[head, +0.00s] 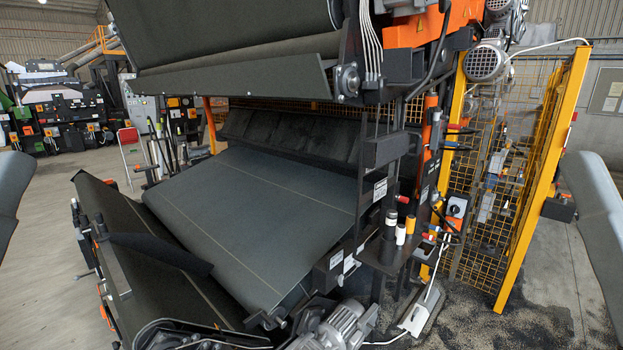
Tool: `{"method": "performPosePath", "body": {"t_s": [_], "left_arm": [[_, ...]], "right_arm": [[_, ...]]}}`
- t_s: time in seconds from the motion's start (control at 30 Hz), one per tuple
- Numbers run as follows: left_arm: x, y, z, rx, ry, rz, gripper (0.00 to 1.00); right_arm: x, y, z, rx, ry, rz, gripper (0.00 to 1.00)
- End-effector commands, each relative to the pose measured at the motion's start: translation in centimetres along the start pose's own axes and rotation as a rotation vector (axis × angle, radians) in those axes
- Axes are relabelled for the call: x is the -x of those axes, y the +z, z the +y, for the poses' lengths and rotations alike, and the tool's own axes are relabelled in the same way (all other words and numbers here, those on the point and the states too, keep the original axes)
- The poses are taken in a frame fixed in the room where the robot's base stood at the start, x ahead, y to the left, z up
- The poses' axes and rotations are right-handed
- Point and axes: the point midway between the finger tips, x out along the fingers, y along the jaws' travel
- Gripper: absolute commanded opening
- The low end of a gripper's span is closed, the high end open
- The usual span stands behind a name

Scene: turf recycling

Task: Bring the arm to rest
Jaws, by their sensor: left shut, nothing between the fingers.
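A grey link of my left arm (12,200) shows at the left edge of the head view. A grey link of my right arm (597,215) shows at the right edge. I cannot make out the fingers of either gripper in this view. Between the two arm links stands a large turf machine with a wide dark belt (255,215) that slopes down toward the front. No loose piece of turf stands out clearly on the belt.
A dark roller housing (235,75) hangs over the belt. A yellow-framed mesh guard (540,180) stands at the right. Motors (340,325) and a cable sit at the front. Dark crumbs lie on the floor at lower right. Open concrete floor (40,240) lies at the left.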

Motion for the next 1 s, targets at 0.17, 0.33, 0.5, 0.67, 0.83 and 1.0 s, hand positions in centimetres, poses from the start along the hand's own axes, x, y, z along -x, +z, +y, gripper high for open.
{"method": "performPosePath", "body": {"t_s": [0.17, 0.33, 0.5, 0.67, 0.83, 1.0], "left_arm": [[-8.0, -7.3, 0.0, -0.001, 0.0, -0.001, 0.0], [-14.2, -12.9, 0.0, -0.001, 0.001, -0.001, 0.0], [-19.5, -17.9, 0.0, -0.002, 0.001, -0.002, 0.0], [-21.9, -20.0, 0.0, -0.002, 0.001, -0.002, 0.0], [-22.0, -20.1, 0.0, -0.002, 0.001, -0.002, 0.0], [-21.9, -20.0, 0.0, -0.002, 0.001, -0.001, 0.0]], "right_arm": [[-8.0, -7.3, 0.0, 0.0, 0.0, -0.001, 0.5], [-14.2, -13.0, 0.1, 0.0, 0.0, -0.001, 0.5], [-19.5, -17.9, 0.1, 0.0, 0.0, -0.001, 0.5], [-21.9, -20.1, 0.1, 0.0, 0.0, -0.001, 0.5], [-22.0, -20.2, 0.1, 0.0, 0.0, -0.002, 0.5], [-21.8, -20.0, 0.1, 0.0, 0.0, -0.002, 0.5]]}}
